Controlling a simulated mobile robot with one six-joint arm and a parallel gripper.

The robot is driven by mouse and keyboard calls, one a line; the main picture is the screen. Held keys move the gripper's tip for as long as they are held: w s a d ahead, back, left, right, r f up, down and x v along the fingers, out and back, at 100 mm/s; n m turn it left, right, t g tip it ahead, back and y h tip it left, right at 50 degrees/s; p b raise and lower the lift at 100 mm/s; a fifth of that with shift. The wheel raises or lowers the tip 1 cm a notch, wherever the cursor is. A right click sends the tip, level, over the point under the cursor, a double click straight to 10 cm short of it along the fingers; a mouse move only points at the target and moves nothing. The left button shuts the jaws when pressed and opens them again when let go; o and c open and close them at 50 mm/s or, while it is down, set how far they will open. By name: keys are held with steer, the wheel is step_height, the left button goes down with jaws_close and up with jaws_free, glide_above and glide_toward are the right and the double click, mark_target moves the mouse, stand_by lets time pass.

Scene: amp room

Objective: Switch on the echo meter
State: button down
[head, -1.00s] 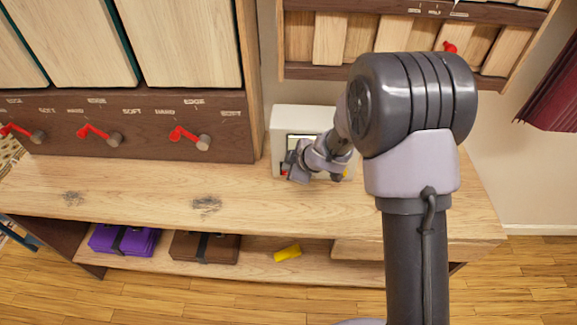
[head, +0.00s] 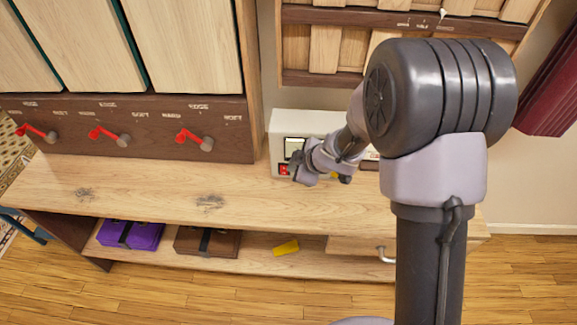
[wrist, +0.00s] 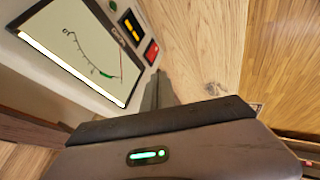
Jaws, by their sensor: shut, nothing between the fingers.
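A white box with a dial face, which I take to be the echo meter (head: 285,122), stands on the wooden bench against the wall. In the wrist view its pale dial (wrist: 75,45) has a curved scale, a thin red needle and a bright white strip along one edge. Beside the dial are a yellow-and-black part (wrist: 131,25) and a red switch (wrist: 151,52); the red switch also shows in the head view (head: 284,169). My gripper (head: 298,176) is shut and empty, just in front of the meter and right of the red switch. My arm hides the meter's right part.
A cabinet with red levers (head: 194,139) stands left of the meter. A slatted wooden panel (head: 352,50) is above it. The bench top (head: 150,185) is clear at left. A purple case (head: 130,234), a brown case (head: 207,243) and a yellow block (head: 286,247) lie on the lower shelf.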

steer(key=shift+w+p+v, duration=0.25)
steer(key=shift+p+v, duration=0.2)
steer(key=shift+v, duration=1.1)
steer(key=shift+r, duration=0.15)
